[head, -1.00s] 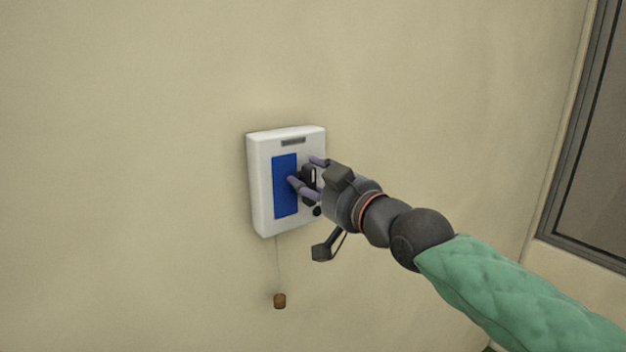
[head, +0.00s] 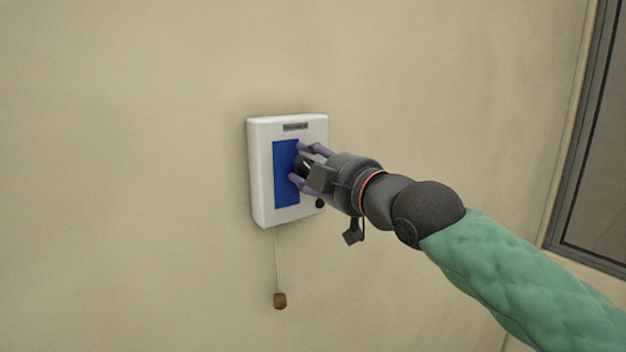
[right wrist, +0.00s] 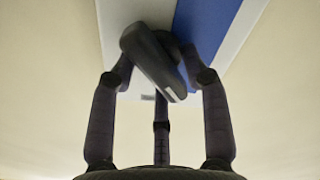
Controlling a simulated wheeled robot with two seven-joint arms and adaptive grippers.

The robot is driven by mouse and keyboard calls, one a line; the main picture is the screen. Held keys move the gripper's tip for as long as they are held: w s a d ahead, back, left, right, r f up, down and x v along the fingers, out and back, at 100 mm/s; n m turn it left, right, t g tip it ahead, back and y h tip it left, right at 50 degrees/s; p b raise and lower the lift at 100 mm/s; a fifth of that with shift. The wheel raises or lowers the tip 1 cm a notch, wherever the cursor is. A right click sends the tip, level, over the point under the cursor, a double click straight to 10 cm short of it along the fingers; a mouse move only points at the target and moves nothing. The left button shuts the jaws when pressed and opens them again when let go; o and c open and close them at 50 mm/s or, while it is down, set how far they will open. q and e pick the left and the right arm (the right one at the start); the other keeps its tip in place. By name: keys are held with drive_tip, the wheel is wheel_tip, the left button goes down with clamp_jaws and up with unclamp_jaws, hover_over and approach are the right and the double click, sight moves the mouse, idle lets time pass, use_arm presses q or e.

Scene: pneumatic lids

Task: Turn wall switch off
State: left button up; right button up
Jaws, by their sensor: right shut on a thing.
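The wall switch (head: 261,180) is a white box on the beige wall, with a blue panel (head: 284,180) on its front. My right gripper (head: 298,165) reaches it from the right, with its fingers at the box's front. In the right wrist view, a dark elongated knob (right wrist: 153,62) with a pale mark at one end sits slanted between the fingers of the right gripper (right wrist: 158,76). The gripper is shut on this knob. The fingers partly hide the knob in the head view. My left gripper is not in view.
A cord with a brown wooden end (head: 280,300) hangs below the box. A dark-framed window (head: 600,150) is at the far right. The wall around the box is bare.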

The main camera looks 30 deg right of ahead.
drive_tip(key=n, duration=0.1)
drive_tip(key=n+b, duration=0.1)
drive_tip(key=n, duration=0.1)
drive_tip(key=n+b, duration=0.1)
drive_tip(key=shift+a+f+n, duration=0.2)
drive_tip(key=shift+a+n, duration=0.1)
drive_tip(key=shift+n, duration=0.1)
drive_tip(key=shift+a+f+n+b, duration=0.1)
drive_tip(key=shift+n+b, duration=0.15)
drive_tip(key=shift+n, duration=0.95)
drive_tip(key=shift+a+f+n+b, duration=0.1)
drive_tip(key=shift+n+b, duration=0.15)
drive_tip(key=shift+n, duration=0.95)
drive_tip(key=o, duration=0.8)
drive_tip(key=s, duration=0.8)
drive_tip(key=s+d, duration=0.1)
drive_tip(key=s, duration=0.3)
